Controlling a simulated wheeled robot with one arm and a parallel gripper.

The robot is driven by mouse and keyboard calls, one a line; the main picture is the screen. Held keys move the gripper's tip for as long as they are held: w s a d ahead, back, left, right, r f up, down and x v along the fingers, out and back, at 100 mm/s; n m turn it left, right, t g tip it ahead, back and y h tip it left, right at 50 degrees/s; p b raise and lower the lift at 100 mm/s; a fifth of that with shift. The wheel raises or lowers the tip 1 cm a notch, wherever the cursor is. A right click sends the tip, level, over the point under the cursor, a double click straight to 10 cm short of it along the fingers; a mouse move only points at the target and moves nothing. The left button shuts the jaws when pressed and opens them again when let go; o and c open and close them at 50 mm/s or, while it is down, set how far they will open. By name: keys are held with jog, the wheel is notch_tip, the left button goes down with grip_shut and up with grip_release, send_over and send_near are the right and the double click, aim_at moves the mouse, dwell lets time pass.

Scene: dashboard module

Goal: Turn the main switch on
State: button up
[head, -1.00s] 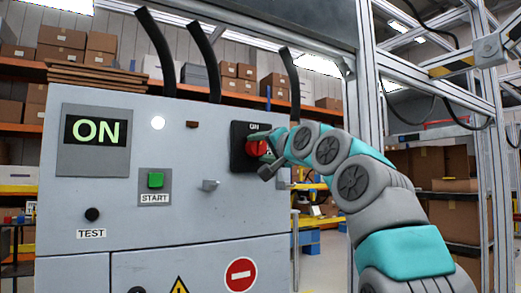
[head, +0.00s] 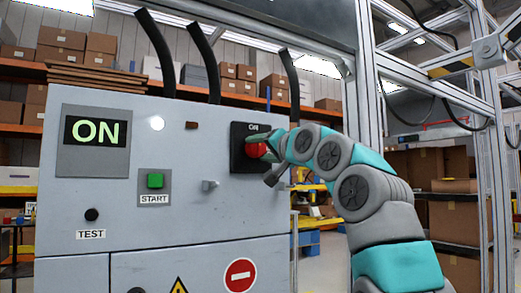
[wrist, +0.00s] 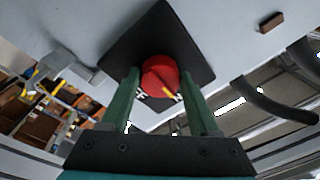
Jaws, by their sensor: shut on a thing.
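The main switch is a red rotary knob (head: 257,151) on a black square plate (head: 237,160) at the right of the grey panel's front. In the wrist view the red knob (wrist: 161,76) sits between the two green fingers of my gripper (wrist: 158,84), with a small yellow mark and white lettering on its lower part. My gripper (head: 265,144) is shut on the knob, reaching in from the right. The display (head: 96,131) on the panel reads ON in green.
The panel (head: 120,225) also has a lit white lamp (head: 157,123), a green START button (head: 155,180), a black TEST knob (head: 92,214) and a small metal latch (head: 209,185). A metal frame post (head: 368,80) stands close to my arm on the right.

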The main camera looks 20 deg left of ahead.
jog(key=shift+f, duration=0.1)
dwell(0.4)
jog(key=o, duration=1.4)
jog(key=shift+a, duration=0.1)
jog(key=b+v, duration=0.5)
jog(key=v, duration=0.2)
jog(key=shift+s+d, duration=0.25)
jog(key=shift+d, duration=0.1)
jog(key=shift+w, duration=0.1)
